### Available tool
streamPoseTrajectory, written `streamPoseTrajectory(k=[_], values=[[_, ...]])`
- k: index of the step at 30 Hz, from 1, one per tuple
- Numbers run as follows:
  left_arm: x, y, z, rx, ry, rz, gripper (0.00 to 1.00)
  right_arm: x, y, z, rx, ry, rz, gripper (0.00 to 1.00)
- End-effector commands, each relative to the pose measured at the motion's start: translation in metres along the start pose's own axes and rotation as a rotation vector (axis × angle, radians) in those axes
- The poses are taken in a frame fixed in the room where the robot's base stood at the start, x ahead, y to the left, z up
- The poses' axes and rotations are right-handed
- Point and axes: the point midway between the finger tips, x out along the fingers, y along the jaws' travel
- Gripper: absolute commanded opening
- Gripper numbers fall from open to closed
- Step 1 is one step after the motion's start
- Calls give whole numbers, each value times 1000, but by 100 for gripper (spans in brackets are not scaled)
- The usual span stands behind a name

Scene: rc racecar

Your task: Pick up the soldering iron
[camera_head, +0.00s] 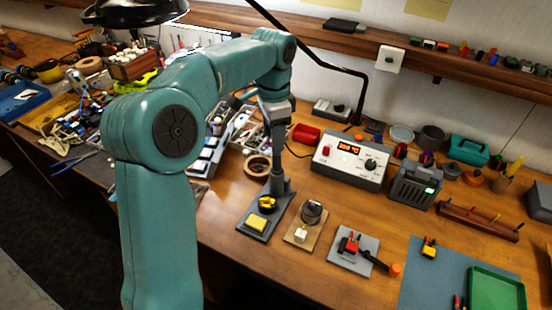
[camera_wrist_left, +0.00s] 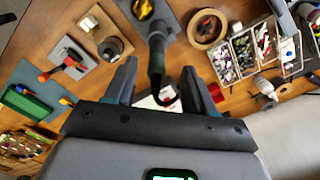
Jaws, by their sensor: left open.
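The soldering iron (camera_wrist_left: 157,50) stands in its holder, with a dark handle and a green band. In the wrist view it lies between the two fingers of my left gripper (camera_wrist_left: 160,70). The gripper is open, with a gap to the iron on both sides; I cannot tell how far beyond the fingertips the iron is. In the head view my left gripper (camera_head: 276,112) points down above the holder base (camera_head: 251,236), which carries a yellow sponge and brass wool. My right gripper is not in view.
A soldering station (camera_head: 350,160) with a lit red display stands right of the holder. A small tan board (camera_head: 296,241) and a grey plate with a red clamp (camera_head: 351,244) lie nearby. Parts trays (camera_wrist_left: 245,50) sit left of the holder. A black lamp arm rises behind.

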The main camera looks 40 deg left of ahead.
Motion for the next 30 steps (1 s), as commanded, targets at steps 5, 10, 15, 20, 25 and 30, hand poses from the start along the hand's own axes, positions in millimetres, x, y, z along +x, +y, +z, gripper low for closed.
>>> streamPoseTrajectory(k=[5, 10, 15, 20, 25, 30], values=[[30, 2, -4, 1, -4, 4, 54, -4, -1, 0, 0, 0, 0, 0], [43, 1, -5, 0, -1, 2, 54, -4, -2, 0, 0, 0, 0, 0], [43, 2, -5, 1, -1, 2, 54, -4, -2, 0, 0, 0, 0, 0], [43, 2, -5, 1, -1, 2, 8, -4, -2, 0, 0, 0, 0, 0], [43, 1, -5, 1, -1, 1, 0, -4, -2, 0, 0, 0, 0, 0], [42, 1, -5, 1, 0, 1, 0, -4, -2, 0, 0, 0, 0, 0]])
